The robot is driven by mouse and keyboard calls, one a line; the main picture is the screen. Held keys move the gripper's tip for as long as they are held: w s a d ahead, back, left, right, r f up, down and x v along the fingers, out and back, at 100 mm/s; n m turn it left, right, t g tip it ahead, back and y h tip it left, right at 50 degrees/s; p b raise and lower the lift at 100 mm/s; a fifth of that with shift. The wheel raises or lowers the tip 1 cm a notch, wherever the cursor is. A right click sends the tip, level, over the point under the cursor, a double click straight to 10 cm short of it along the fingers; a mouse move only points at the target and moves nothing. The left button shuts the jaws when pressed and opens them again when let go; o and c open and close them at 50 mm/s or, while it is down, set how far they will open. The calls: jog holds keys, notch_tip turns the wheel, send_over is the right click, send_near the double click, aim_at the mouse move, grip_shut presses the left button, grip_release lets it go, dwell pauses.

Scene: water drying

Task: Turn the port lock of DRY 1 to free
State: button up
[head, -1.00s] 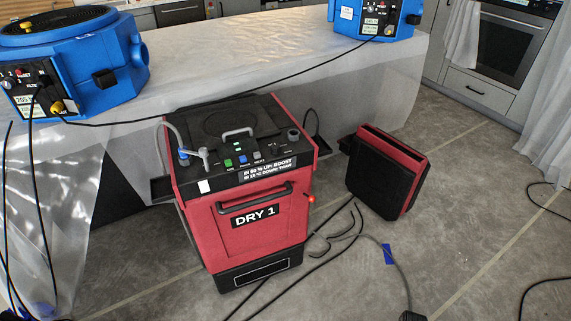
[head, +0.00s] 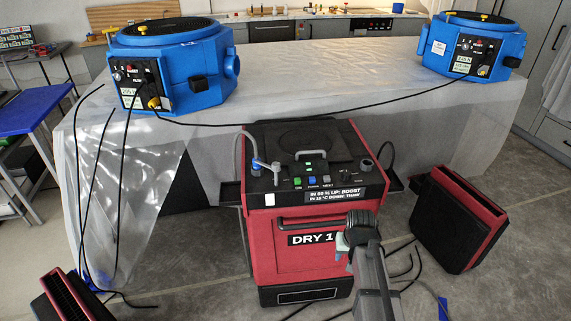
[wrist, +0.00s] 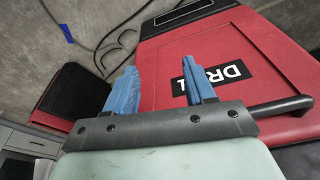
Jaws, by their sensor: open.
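The red and black dryer labelled DRY 1 (head: 300,262) stands on the floor in front of the sheeted table. Its black top panel has a carry handle, several coloured buttons, a grey hose with a blue-and-grey fitting (head: 265,164) at left, and a small round port (head: 366,165) at right. I cannot tell which part is the port lock. My gripper (wrist: 160,88) is open and empty, its blue fingers in front of the red face beside the DRY label (wrist: 213,82). In the head view my gripper (head: 343,250) covers the right end of the label.
A black front handle (wrist: 270,112) sticks out near my gripper. A red and black unit (head: 462,218) stands to the right, another at lower left (head: 75,297). Blue machines (head: 172,62) (head: 476,46) sit on the sheeted table. Cables lie on the floor.

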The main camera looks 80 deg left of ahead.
jog(key=s+a+r+n+y, duration=0.1)
jog(key=s+a+r, duration=0.7)
jog(key=a+r, duration=0.3)
notch_tip(320, 180, up, 25)
jog(key=h, duration=0.3)
send_over(276, 164)
jog(key=shift+g, duration=0.4)
notch_tip(276, 164, down, 14)
jog(key=shift+r, duration=0.25)
grip_shut()
